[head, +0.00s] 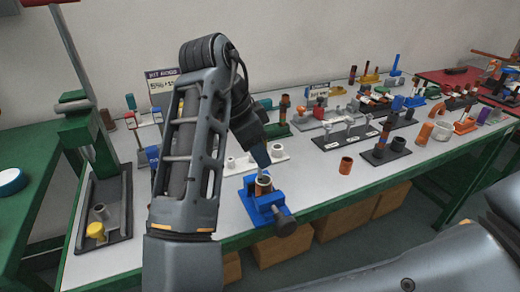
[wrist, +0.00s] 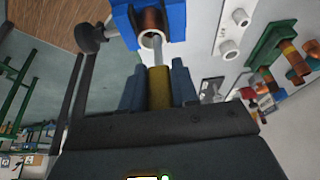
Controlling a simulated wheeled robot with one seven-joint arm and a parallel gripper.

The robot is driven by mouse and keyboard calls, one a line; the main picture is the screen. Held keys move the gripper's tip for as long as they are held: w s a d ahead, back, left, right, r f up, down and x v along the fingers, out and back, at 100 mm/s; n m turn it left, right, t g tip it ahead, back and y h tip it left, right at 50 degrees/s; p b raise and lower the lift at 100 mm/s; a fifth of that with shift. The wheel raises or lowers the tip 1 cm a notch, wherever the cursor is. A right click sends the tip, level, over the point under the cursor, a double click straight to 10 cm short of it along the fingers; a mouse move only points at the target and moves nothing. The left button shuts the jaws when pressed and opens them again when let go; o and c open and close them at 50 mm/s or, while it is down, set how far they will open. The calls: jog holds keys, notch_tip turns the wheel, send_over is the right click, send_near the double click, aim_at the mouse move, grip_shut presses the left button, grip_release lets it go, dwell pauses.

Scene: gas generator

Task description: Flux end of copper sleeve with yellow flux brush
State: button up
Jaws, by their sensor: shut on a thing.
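My gripper (wrist: 157,88) is shut on the yellow flux brush (wrist: 158,90), with a dark finger on each side of its handle. The brush's thin grey shaft (wrist: 157,52) points at the open end of the copper sleeve (wrist: 152,18) and overlaps the opening in the wrist view. I cannot tell whether the tip touches the rim or is inside. The sleeve is held in a blue vise (wrist: 121,22). In the head view my gripper (head: 262,163) is just above the blue vise (head: 285,221); the brush is mostly hidden there.
An orange-brown ring (head: 346,165) stands on the grey tabletop right of the vise. A white-fitting rack (head: 277,152) lies close behind it. A dark tray (head: 115,225) with a yellow-topped piece is at left.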

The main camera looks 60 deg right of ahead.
dwell(0.3)
notch_tip(320, 180, up, 6)
jog(key=p, duration=0.5)
jog(key=shift+p, duration=0.3)
dwell(0.4)
